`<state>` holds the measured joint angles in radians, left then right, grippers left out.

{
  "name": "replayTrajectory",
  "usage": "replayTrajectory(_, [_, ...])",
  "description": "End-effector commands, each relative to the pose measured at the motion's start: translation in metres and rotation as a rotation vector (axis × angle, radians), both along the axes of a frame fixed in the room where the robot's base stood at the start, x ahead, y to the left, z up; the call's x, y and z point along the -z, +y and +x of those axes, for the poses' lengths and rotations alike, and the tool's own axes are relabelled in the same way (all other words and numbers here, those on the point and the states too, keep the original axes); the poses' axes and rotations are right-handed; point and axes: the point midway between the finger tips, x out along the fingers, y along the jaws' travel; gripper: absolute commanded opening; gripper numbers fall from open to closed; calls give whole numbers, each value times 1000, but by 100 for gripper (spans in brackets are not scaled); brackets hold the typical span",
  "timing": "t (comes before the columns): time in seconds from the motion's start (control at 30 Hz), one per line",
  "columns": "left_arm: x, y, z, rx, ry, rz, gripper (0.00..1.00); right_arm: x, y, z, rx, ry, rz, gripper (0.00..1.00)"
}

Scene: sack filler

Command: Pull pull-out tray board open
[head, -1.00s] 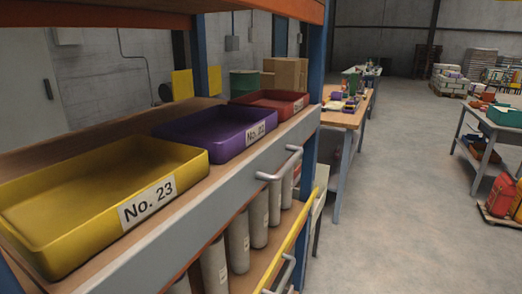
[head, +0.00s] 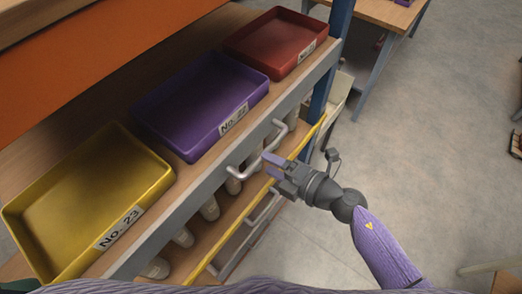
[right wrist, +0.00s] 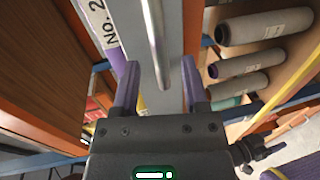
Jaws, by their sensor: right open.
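The pull-out tray board (head: 205,190) has a grey front edge and carries trays. Its metal bar handle (head: 259,153) is on that front edge. My right gripper (head: 268,166) is open and empty, close in front of the handle's bar. In the right wrist view, the bar (right wrist: 154,42) runs down toward the gap between my purple fingertips (right wrist: 160,84). I cannot tell whether the fingers touch it. My left gripper is not in view.
A yellow tray (head: 92,195), a purple tray (head: 200,105) and a red tray (head: 277,42) sit on the board. A lower shelf with a yellow edge (head: 228,241) holds grey cylinders (head: 209,208). A blue post (head: 331,75) stands at the rack's right end.

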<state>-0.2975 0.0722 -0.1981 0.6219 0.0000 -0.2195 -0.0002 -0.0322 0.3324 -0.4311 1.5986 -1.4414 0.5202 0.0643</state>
Motion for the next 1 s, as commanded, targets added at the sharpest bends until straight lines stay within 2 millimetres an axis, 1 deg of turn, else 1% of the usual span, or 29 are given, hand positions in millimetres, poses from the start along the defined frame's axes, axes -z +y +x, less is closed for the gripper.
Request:
replayTrajectory(0.03, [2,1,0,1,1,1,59,3,8,6,0,0,3,57])
replayTrajectory(0.1, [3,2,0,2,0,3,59,5,17,13,1,1,2,57])
replayTrajectory(0.2, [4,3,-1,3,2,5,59,8,26,19,2,2,2,57])
replayTrajectory(0.33, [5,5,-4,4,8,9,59,8,30,22,1,1,0,57])
replayTrajectory(0.53, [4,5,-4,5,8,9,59,8,30,22,2,2,0,57])
replayTrajectory(0.57, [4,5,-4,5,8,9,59,8,30,22,2,2,0,52])
replayTrajectory(0.6, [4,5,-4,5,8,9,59,8,30,22,2,2,0,44])
replayTrajectory(0.77, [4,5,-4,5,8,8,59,8,30,22,2,2,0,10])
replayTrajectory(0.8, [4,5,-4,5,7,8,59,8,30,22,2,2,0,2])
replayTrajectory(0.83, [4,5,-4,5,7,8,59,8,30,22,3,2,0,0])
replayTrajectory(1.0, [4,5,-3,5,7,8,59,8,30,22,3,2,0,0])
